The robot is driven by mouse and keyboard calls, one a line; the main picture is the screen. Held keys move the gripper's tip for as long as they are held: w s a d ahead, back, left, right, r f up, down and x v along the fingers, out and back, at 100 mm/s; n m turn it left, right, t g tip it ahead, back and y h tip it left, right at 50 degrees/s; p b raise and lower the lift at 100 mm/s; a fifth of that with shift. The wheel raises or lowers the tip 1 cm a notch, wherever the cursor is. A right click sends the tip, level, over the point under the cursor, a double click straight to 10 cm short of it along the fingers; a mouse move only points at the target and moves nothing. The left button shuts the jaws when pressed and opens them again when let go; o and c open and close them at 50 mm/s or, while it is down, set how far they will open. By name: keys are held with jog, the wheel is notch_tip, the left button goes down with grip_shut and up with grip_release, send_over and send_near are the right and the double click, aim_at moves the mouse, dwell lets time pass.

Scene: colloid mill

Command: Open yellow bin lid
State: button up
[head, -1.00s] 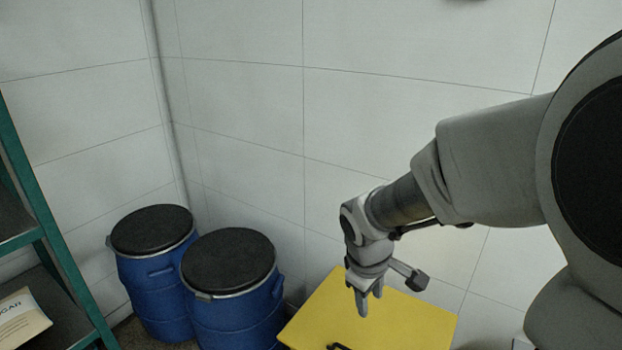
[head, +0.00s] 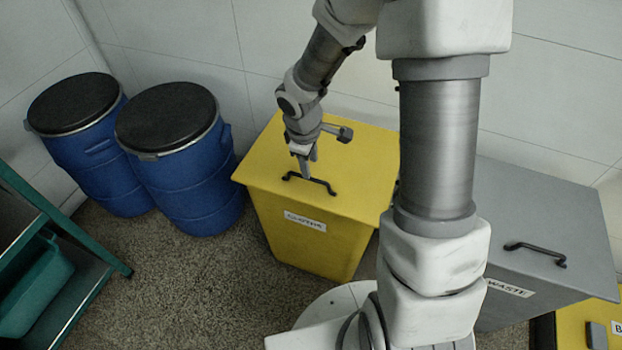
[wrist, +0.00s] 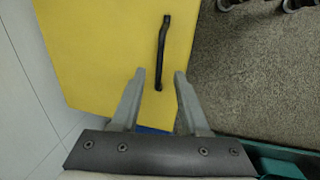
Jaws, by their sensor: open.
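The yellow bin (head: 310,230) stands against the wall with its flat yellow lid (head: 262,165) shut. A black bar handle (head: 322,185) lies along the lid's front edge. My gripper (head: 308,172) points down over the lid by the handle. In the wrist view my gripper (wrist: 158,82) is open, its two fingers apart. The handle (wrist: 163,52) runs up and away from between the fingertips, with its near end close to them. Nothing is held. I cannot tell how high the fingertips are above the handle.
Two blue drums with black lids (head: 165,118) stand left of the bin. A grey bin (head: 540,220) with a black handle is at the right. A green shelf (head: 95,262) is at the lower left. Speckled floor (head: 150,285) lies open in front.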

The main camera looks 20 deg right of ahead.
aim_at(312, 178)
jog(key=f, duration=0.2)
jog(key=f+b, duration=0.1)
jog(key=f, duration=0.1)
jog(key=w+f+b, duration=0.1)
jog(key=shift+d+f, duration=0.35)
jog(key=shift+f, duration=0.05)
grip_shut()
dwell(1.0)
